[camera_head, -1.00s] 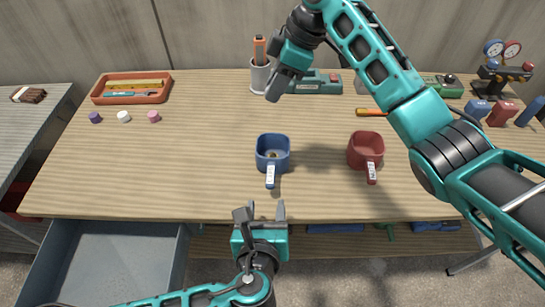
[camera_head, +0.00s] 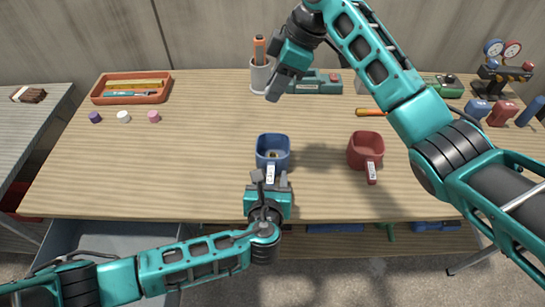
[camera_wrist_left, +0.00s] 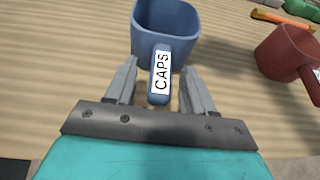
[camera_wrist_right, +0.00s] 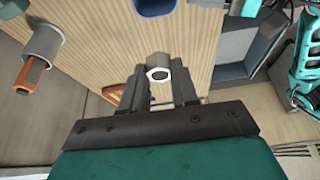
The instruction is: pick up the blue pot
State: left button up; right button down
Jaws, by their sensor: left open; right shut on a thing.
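The blue pot (camera_head: 273,142) stands upright near the front middle of the table, its handle labelled CAPS pointing to the front edge. Something small lies inside it. In the left wrist view the blue pot (camera_wrist_left: 165,40) is just ahead and its handle lies between my fingers. My left gripper (camera_head: 270,178) is open around the handle, with a gap visible on each side. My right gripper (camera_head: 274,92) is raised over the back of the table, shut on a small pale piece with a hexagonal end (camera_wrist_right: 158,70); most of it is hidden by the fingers.
A red pot (camera_head: 366,148) stands to the right of the blue one. An orange tray (camera_head: 97,97), several small caps (camera_head: 124,116) and a grey cup (camera_head: 259,78) are farther back. An open grey drawer (camera_head: 90,236) juts below the front edge. The table's left middle is clear.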

pick_arm(q)
jog(key=shift+w+f, duration=0.2)
jog(key=shift+w, duration=0.25)
jog(key=shift+c, duration=0.5)
grip_shut()
